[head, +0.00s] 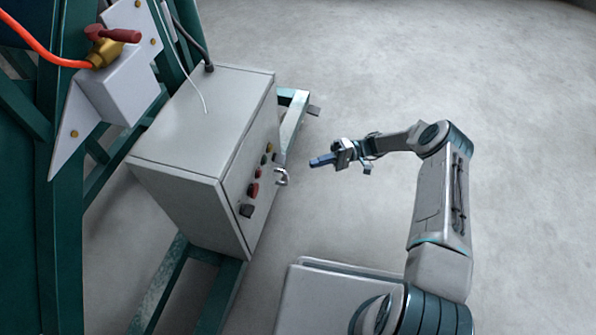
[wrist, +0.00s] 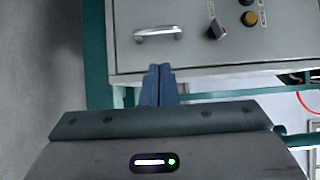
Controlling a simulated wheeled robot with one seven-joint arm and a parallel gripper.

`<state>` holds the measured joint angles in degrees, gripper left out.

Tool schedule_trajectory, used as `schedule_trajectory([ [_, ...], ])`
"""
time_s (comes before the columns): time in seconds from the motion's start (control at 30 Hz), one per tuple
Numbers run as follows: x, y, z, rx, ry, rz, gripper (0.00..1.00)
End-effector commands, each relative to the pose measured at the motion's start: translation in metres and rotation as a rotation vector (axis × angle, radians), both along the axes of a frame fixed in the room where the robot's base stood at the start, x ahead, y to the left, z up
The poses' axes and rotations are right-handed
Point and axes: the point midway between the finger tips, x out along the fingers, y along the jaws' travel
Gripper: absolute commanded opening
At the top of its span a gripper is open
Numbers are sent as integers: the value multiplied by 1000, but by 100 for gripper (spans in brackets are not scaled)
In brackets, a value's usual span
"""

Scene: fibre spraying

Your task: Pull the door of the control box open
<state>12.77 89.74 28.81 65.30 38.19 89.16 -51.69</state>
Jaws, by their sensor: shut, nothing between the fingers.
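The control box (head: 200,125) is a light grey cabinet on a green frame in the head view. Its door (head: 250,170) faces right, towards my arm, and looks closed. A metal bar handle (head: 281,177) sticks out from the door. My gripper (head: 314,162) is in the air to the right of the handle, apart from it. In the wrist view the handle (wrist: 158,33) lies across the door (wrist: 180,55), beyond the tips of my gripper (wrist: 160,68). The blue fingers are together, with nothing between them.
A green frame (head: 190,285) carries the box. An orange hose (head: 40,50) and valve are at upper left. The floor (head: 350,80) around my gripper is clear.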

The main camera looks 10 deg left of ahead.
Motion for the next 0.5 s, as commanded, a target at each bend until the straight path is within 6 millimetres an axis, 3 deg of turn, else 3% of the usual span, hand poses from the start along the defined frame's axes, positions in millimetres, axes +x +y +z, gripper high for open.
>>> schedule_trajectory([
  [0.5, -44, 69, -1, 0, 1, 4, 0],
])
